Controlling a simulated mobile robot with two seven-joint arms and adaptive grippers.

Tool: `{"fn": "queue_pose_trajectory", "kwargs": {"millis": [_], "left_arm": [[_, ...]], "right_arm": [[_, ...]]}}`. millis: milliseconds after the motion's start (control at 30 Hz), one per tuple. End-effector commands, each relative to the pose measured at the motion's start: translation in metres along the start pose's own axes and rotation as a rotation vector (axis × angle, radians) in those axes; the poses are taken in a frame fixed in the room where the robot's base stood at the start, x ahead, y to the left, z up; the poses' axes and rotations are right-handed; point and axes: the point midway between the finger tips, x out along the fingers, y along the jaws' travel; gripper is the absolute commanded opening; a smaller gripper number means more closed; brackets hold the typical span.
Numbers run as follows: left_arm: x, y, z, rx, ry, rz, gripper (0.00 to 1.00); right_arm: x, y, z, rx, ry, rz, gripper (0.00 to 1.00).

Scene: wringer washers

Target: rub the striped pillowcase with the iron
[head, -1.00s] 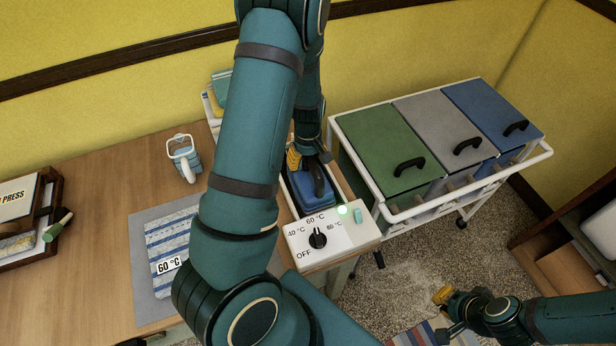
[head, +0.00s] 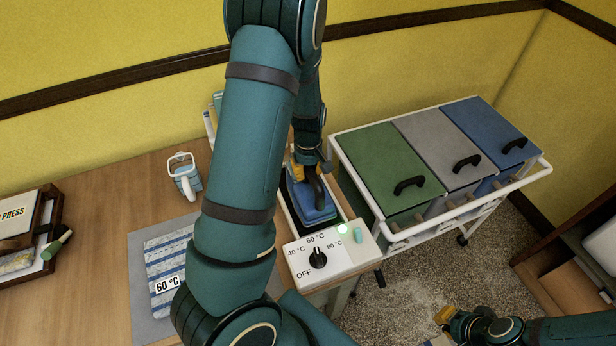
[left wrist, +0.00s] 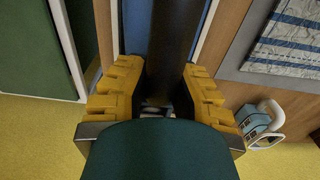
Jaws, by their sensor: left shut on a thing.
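The striped pillowcase (head: 165,262), blue and white with a 60 °C label, lies flat on a grey mat (head: 143,328) on the table; my left arm hides its right part. The blue iron (head: 312,207) with a dark handle is at its white-edged stand, right of my arm. My left gripper (head: 306,172) is shut on the iron's handle; in the left wrist view its yellow fingers (left wrist: 160,95) flank the dark handle. Whether the iron touches the stand is unclear. The pillowcase also shows in the left wrist view (left wrist: 288,45). My right gripper (head: 446,315) is low at right, its jaws unclear.
The control panel (head: 325,255) has its dial near 60 °C and a lit green lamp. A blue-white jug (head: 185,177) stands behind the pillowcase. A cart with green, grey and blue lids (head: 380,165) stands right of the stand.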

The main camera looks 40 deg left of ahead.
Motion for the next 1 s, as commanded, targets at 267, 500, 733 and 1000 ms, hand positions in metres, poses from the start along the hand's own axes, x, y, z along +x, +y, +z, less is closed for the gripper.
{"fn": "queue_pose_trajectory", "kwargs": {"millis": [267,500,733,1000], "left_arm": [[-0.047,0.002,-0.001,0.002,0.004,0.006,0.0],[-0.069,0.002,-0.001,0.001,0.003,0.005,0.0],[-0.085,0.002,-0.001,0.001,0.002,0.006,0.0],[-0.099,0.002,-0.001,0.002,0.003,0.006,0.0]], "right_arm": [[-0.007,-0.003,-0.001,-0.001,0.0,0.0,0.0],[-0.011,-0.004,-0.002,-0.002,-0.001,-0.001,0.0],[-0.015,-0.006,-0.002,-0.002,-0.001,-0.001,0.0],[-0.018,-0.007,-0.003,-0.002,-0.001,-0.001,0.0]]}}
